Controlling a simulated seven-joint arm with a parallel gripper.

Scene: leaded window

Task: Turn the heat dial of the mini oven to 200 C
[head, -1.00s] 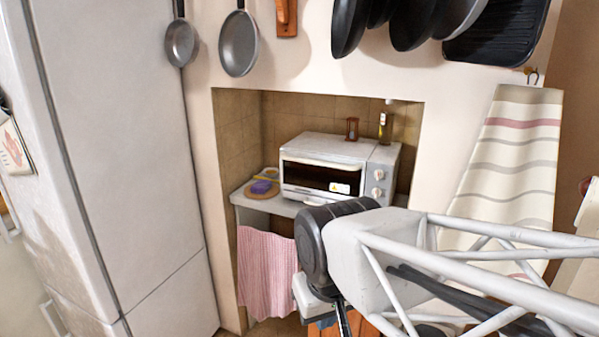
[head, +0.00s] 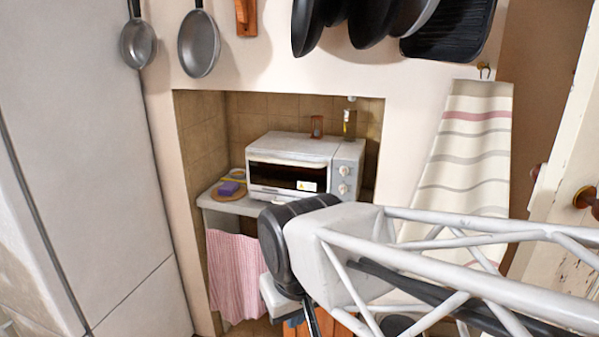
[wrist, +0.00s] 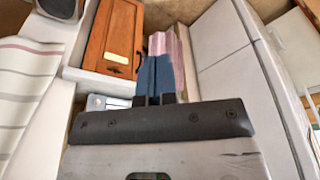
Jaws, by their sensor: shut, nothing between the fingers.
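The white mini oven (head: 295,146) stands on a shelf inside a tiled wall niche, its dark glass door shut. Two round pale dials sit on its right front panel, an upper one (head: 344,170) and a lower one (head: 343,188). Their markings are too small to read, so I cannot tell which is the heat dial or where it points. My gripper shows in the wrist view (wrist: 155,78), its blue fingers shut together and empty. It is apart from the oven and points toward a wooden cabinet front. In the head view my arm hides most of it.
An hourglass (head: 316,126) and a small bottle (head: 349,124) stand on the oven. A purple sponge (head: 229,188) lies left of it on the shelf. A pink cloth (head: 235,270) hangs below. A striped towel (head: 460,165) hangs right; the fridge (head: 80,130) stands left.

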